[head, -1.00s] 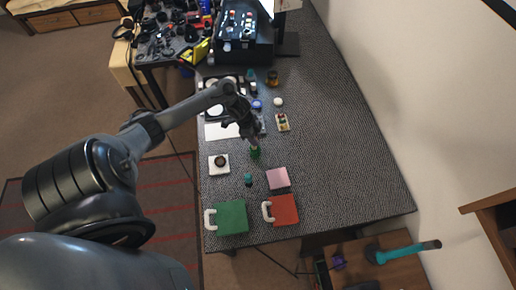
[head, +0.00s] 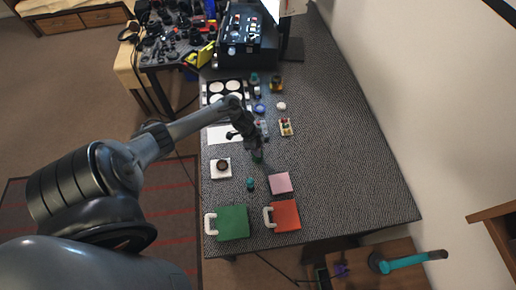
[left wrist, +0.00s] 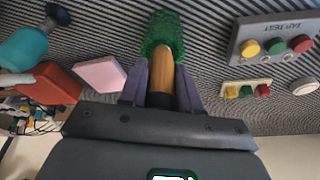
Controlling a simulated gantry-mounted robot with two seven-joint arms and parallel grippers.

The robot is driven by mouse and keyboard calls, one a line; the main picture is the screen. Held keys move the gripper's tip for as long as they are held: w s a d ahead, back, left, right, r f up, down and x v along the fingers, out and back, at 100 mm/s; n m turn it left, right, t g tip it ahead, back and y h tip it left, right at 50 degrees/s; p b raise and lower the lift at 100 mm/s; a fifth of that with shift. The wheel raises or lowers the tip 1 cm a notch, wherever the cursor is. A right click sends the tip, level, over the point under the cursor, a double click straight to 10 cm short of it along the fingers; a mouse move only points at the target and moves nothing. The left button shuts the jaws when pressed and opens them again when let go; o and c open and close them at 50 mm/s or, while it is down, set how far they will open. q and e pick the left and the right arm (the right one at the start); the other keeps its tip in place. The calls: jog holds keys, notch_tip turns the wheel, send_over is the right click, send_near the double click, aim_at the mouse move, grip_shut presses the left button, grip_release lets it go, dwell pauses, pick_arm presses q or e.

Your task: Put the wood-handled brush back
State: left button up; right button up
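The wood-handled brush (left wrist: 160,75) shows in the left wrist view as a tan wooden handle with a dark section close to the gripper. Its far end meets a green, rough-textured piece (left wrist: 163,35); whether this is a holder or bristles I cannot tell. In the head view the green piece (head: 257,157) is mostly hidden under the gripper. My left gripper (head: 255,149) is over it, pointing down at the table. In the left wrist view its purple fingers (left wrist: 161,92) lie against both sides of the handle and look shut on it. My right gripper is out of view.
Near the gripper on the grey table (head: 345,150) are a pink block (head: 281,183), a small teal item (head: 250,184), a white square with a dark round top (head: 221,168), and green (head: 233,222) and red (head: 286,215) boxes with pale handles. The table's right side is clear.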

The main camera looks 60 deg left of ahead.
pick_arm(q)
jog(key=o, duration=0.4)
jog(key=shift+r, duration=0.45)
jog(key=p+v, duration=0.2)
jog(key=v, duration=0.8)
jog(key=d+t+y, duration=0.2)
jog(key=d+t, duration=0.1)
jog(key=d, duration=1.6)
jog(key=s+d+r+n+g, duration=0.1)
jog(key=s+d+r+n, duration=0.5)
jog(key=s+d+r, duration=0.3)
jog(key=s, duration=0.2)
jog(key=shift+s+r+n+g, duration=0.25)
jog(key=shift+r+n+g, duration=0.05)
jog(key=shift+r+g, duration=0.1)
